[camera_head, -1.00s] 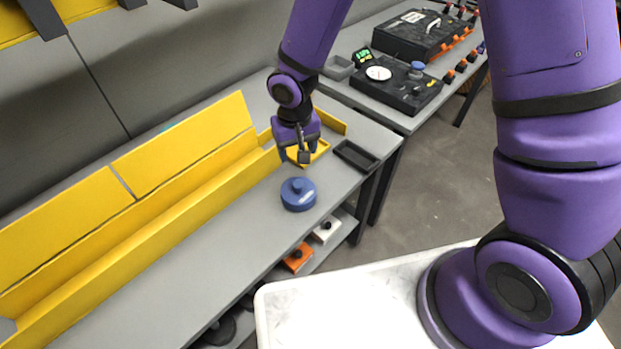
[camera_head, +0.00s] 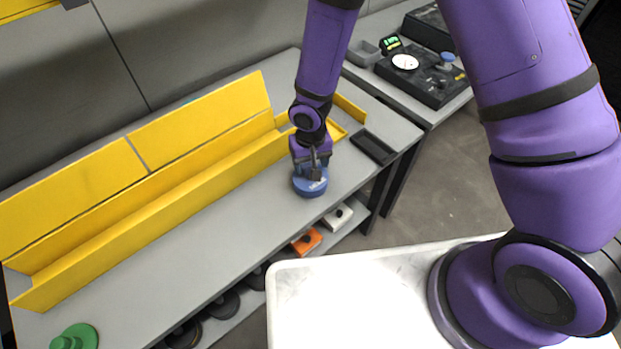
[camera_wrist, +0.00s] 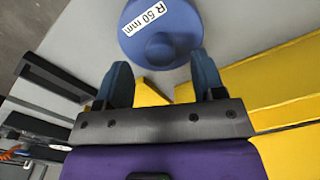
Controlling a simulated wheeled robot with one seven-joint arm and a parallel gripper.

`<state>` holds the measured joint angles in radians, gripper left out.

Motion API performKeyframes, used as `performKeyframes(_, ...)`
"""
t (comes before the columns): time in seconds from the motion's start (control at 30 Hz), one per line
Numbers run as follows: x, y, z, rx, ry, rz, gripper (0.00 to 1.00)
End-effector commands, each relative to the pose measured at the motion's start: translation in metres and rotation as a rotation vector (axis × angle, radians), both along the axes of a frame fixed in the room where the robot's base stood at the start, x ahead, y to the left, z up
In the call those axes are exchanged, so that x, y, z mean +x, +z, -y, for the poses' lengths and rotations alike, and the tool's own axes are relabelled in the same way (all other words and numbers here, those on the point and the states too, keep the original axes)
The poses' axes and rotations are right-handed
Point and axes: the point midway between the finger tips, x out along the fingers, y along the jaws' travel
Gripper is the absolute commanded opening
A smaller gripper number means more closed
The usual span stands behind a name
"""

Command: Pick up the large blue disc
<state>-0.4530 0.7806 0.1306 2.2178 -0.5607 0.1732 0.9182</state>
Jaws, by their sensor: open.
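The large blue disc (camera_head: 309,186) lies on the grey bench near its front edge, with a raised round knob on top. In the wrist view the disc (camera_wrist: 158,30) shows a white label reading "R 50 mm", and its knob sits just ahead of the space between my fingertips. My gripper (camera_head: 314,168) is right above the disc in the head view and hides part of its top. In the wrist view my gripper (camera_wrist: 158,72) is open, with one blue-grey finger on each side and nothing between them. I cannot tell whether the fingers touch the disc.
A yellow angled rail (camera_head: 160,165) runs along the back of the grey bench (camera_head: 215,235). A black tray (camera_head: 373,147) lies right of the disc. A green disc (camera_head: 75,338) is at the lower left. Orange and white blocks and dark discs sit on the shelf below.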

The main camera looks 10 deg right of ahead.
Motion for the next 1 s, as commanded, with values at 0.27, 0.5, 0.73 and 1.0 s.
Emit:
performKeyframes(0.27, -0.001, -0.031, -0.001, 0.000, 0.001, -0.001, 0.63)
performKeyframes(0.5, -0.001, -0.034, 0.000, 0.000, 0.000, 0.000, 0.63)
performKeyframes(0.73, -0.001, -0.034, 0.000, 0.000, 0.000, 0.000, 0.24)
performKeyframes(1.0, -0.001, -0.034, 0.000, 0.000, 0.000, 0.000, 0.07)
